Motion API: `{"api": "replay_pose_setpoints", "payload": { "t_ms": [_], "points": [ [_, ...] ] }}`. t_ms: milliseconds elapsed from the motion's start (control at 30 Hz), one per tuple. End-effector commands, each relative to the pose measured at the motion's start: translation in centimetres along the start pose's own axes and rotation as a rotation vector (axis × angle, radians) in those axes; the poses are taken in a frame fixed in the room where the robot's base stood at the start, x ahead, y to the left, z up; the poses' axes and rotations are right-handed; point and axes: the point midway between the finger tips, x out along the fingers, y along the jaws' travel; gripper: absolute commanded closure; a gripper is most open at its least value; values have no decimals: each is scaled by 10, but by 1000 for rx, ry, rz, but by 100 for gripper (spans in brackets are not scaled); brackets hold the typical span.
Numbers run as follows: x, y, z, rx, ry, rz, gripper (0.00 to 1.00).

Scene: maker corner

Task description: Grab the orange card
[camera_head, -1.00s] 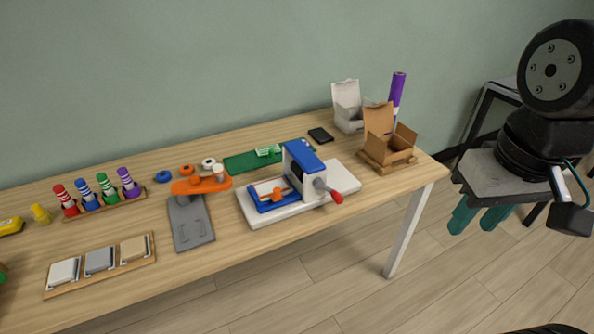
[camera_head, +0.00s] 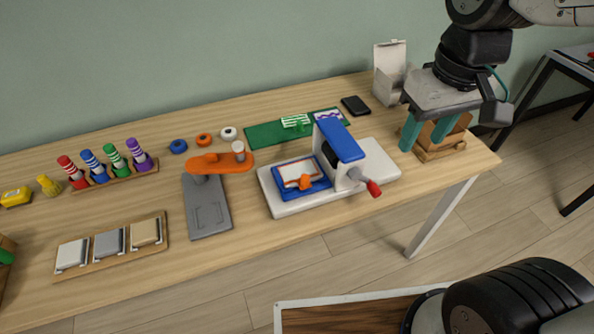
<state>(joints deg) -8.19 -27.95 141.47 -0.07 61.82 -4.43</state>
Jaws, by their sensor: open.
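No plain orange card stands out. A pale card with orange edging (camera_head: 298,172) lies in the blue tray (camera_head: 316,189) of a hand press (camera_head: 340,142). An orange piece (camera_head: 305,182) sits at the card's front edge and hides part of it. The press has a white base, a blue top and a red-ended handle. My gripper (camera_head: 425,139) points down with two green fingers, apart and empty. It is right of the press, in front of the brown box in the picture. I cannot tell its exact height above the table.
The front wood (camera_head: 245,230) is clear.

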Motion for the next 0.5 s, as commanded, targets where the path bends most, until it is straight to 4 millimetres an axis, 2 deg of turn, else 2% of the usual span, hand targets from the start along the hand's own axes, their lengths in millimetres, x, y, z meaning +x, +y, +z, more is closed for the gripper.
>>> {"api": "replay_pose_setpoints", "payload": {
  "t_ms": [33, 200, 333, 500],
  "points": [
    [12, -10, -19, -57, -20, -5, 55],
    [56, -50, -76, -239, -46, -17, 55],
    [95, -84, -108, -365, -62, -24, 55],
    [136, -119, -130, -478, -76, -29, 55]
  ]
}}
